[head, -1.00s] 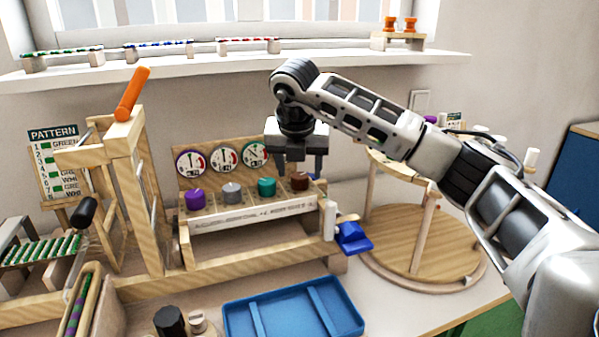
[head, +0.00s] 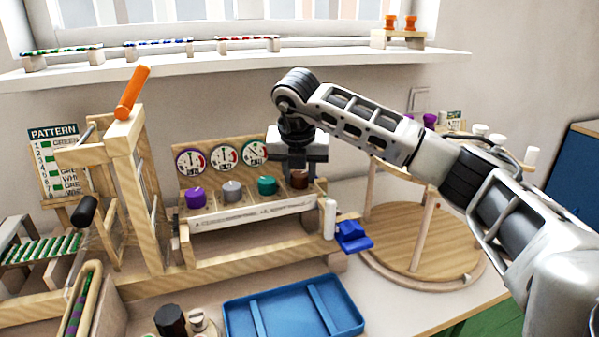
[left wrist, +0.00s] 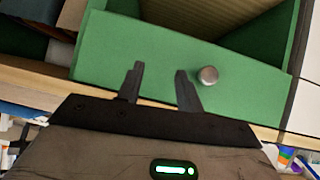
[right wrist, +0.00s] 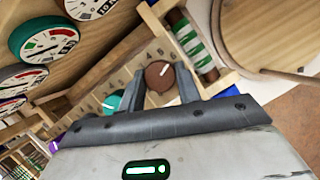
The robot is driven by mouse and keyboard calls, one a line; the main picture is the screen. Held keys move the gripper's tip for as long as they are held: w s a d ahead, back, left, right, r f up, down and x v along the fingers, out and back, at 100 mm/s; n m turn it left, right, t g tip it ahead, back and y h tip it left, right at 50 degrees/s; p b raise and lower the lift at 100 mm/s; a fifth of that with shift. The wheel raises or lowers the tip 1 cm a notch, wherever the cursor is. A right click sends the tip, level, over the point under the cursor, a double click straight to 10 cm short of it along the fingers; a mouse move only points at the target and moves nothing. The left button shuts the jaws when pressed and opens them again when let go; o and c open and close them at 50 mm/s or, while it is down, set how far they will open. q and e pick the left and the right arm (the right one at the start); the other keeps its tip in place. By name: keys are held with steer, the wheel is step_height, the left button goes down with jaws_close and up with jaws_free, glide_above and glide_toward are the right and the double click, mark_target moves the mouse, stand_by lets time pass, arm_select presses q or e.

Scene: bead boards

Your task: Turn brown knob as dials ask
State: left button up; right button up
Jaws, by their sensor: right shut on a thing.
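The brown knob (head: 299,181) is the rightmost of the row on the wooden panel, and it shows with a white pointer line in the right wrist view (right wrist: 160,75). My right gripper (right wrist: 167,82) is shut on it, one finger on each side. In the head view my right gripper (head: 298,170) comes down on the knob from above. Dials stand on the board behind: one at left (head: 190,160), one in the middle (head: 225,157) and one at right (head: 254,153); my right gripper hides the space beside them. My left gripper (left wrist: 158,85) is open and empty, before a green drawer (left wrist: 150,60).
Purple (head: 196,198), grey (head: 232,191) and teal (head: 267,186) knobs stand left of the brown one. A blue tray (head: 238,314) lies in front. A wooden round stand (head: 440,262) is at right, and an orange-handled frame (head: 128,150) at left.

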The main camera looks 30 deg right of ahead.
steer(key=n+t+y, duration=0.1)
steer(key=n, duration=0.3)
steer(key=shift+d+b, duration=0.15)
steer(key=shift+b, duration=0.2)
steer(key=n+y, duration=0.1)
steer(key=n, duration=0.1)
steer(key=shift+n, duration=0.3)
steer(key=n+y, duration=0.1)
steer(key=n+p, duration=0.1)
steer(key=n, duration=0.1)
steer(key=shift+d+r+n+y, duration=0.15)
steer(key=shift+n+y, duration=0.15)
steer(key=shift+y, duration=0.1)
steer(key=shift+n+y+p, duration=0.4)
steer(key=shift+n+p, duration=0.1)
steer(key=shift+n, duration=0.5)
arm_select(q)
steer(key=shift+a+r+p, duration=0.15)
steer(key=shift+r+p, duration=0.15)
steer(key=shift+r, duration=0.15)
arm_select(e)
steer(key=shift+n, duration=0.7)
arm_select(q)
steer(key=shift+s+f, duration=0.1)
steer(key=shift+f, duration=0.05)
arm_select(e)
steer(key=shift+y, duration=0.3)
